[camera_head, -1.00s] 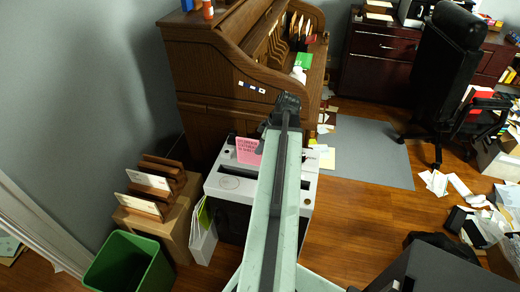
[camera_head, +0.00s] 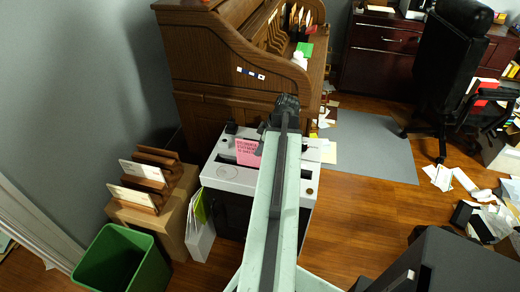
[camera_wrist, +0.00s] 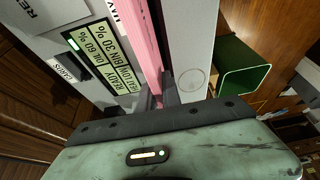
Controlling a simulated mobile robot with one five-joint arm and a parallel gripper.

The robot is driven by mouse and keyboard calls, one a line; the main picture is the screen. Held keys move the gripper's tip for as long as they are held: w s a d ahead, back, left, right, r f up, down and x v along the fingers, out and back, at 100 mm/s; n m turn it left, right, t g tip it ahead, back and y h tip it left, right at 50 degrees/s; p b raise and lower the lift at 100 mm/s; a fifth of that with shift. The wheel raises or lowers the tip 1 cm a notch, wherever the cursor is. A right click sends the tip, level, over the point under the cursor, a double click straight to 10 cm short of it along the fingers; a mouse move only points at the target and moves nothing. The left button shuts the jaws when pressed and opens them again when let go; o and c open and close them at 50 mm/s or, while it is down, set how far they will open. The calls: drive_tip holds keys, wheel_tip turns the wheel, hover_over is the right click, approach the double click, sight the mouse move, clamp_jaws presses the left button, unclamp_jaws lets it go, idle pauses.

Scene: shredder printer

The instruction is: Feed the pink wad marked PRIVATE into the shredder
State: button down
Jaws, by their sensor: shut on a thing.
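The pink wad (camera_head: 247,152) shows as a flat sheet with dark printed lines, upright over the shredder's top in the head view. In the wrist view the pink wad (camera_wrist: 146,45) is a long thick strip seen along its edge. My gripper (camera_wrist: 160,95) is shut on its near end. In the head view my arm hides most of the gripper. The white shredder (camera_head: 232,174) has a dark slot beside the wad. I cannot tell whether the wad's lower edge is inside the slot. In the wrist view the shredder panel (camera_wrist: 196,45) has a lit green display.
A green bin (camera_head: 122,262) and a box with wooden letter racks (camera_head: 150,190) stand left of the shredder. A wooden rolltop desk (camera_head: 215,75) stands behind it. Papers litter the floor at right, near an office chair (camera_head: 455,60). A dark grey box (camera_head: 440,265) is at lower right.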

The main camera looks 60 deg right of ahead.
drive_tip(key=shift+f, duration=0.5)
drive_tip(key=c, duration=1.5)
unclamp_jaws()
drive_tip(key=shift+o, duration=0.2)
drive_tip(key=shift+r, duration=0.15)
drive_tip(key=a+p+v, duration=0.1)
drive_tip(key=p+v, duration=0.6)
drive_tip(key=shift+d+r, duration=0.3)
drive_tip(key=shift+d, duration=0.25)
drive_tip(key=shift+s, duration=0.15)
